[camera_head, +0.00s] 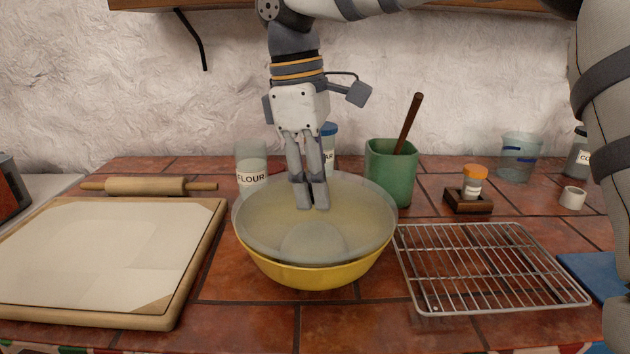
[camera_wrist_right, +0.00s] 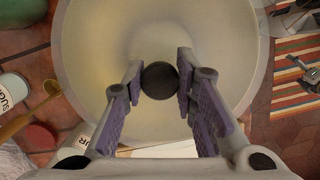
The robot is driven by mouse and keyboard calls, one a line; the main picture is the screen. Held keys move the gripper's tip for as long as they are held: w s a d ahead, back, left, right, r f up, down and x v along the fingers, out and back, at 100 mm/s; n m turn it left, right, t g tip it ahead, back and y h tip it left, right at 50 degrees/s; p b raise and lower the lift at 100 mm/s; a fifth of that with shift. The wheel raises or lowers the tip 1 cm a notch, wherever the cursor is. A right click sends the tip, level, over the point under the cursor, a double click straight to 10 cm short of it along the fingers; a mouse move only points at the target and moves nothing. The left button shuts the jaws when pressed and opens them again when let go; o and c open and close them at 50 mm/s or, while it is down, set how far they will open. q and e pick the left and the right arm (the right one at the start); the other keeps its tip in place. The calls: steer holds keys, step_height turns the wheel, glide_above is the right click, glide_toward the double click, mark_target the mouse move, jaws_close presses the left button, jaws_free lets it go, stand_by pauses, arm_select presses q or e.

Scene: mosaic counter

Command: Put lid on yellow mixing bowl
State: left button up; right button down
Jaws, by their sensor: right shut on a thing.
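The yellow mixing bowl (camera_head: 317,276) stands on the tiled counter, in the middle of the head view. A translucent round lid (camera_head: 352,235) covers its opening, and the yellow inside shows faintly through it. The lid also fills the middle of the right wrist view (camera_wrist_right: 210,30). My right gripper (camera_head: 311,204) points down over the bowl and is shut on the lid's dark round knob (camera_wrist_right: 160,80). I cannot tell whether the lid's rim touches the bowl's rim all round. My left gripper is not in view.
A wooden board (camera_head: 100,250) and rolling pin (camera_head: 150,186) lie left. A flour jar (camera_head: 251,172) and green utensil crock (camera_head: 390,170) stand close behind the bowl. A wire rack (camera_head: 485,268) lies close on its right. A small orange-capped jar (camera_head: 473,182) stands farther right.

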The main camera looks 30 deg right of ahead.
stand_by(0.4)
steer(key=shift+f, duration=0.35)
stand_by(0.6)
